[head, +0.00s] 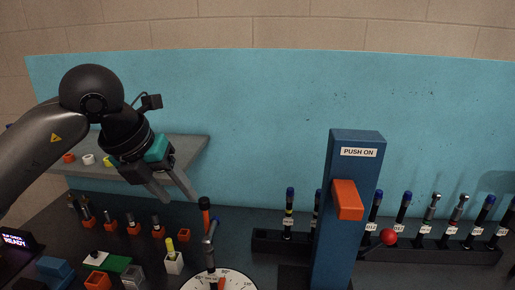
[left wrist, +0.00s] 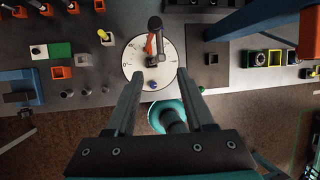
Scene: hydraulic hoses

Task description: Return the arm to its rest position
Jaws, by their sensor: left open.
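My left arm comes in from the left in the head view. My left gripper (head: 181,197) is open, with nothing between its two fingers, and hangs above the bench with its fingers pointing down and to the right. In the left wrist view the open fingers (left wrist: 158,80) frame a round white dial (left wrist: 137,72) on the bench below. A dark, orange-ended upright fitting (head: 208,240) stands at the dial in the head view. The gripper appears apart from it. My right gripper is in neither view.
A blue post (head: 345,220) labelled PUSH ON, with an orange block, stands right of centre. A dark rack (head: 440,250) of several fittings runs along the right. A grey shelf (head: 185,150) lies behind the gripper. Small orange holders (head: 185,235) and a lit READY display (head: 15,239) are at left.

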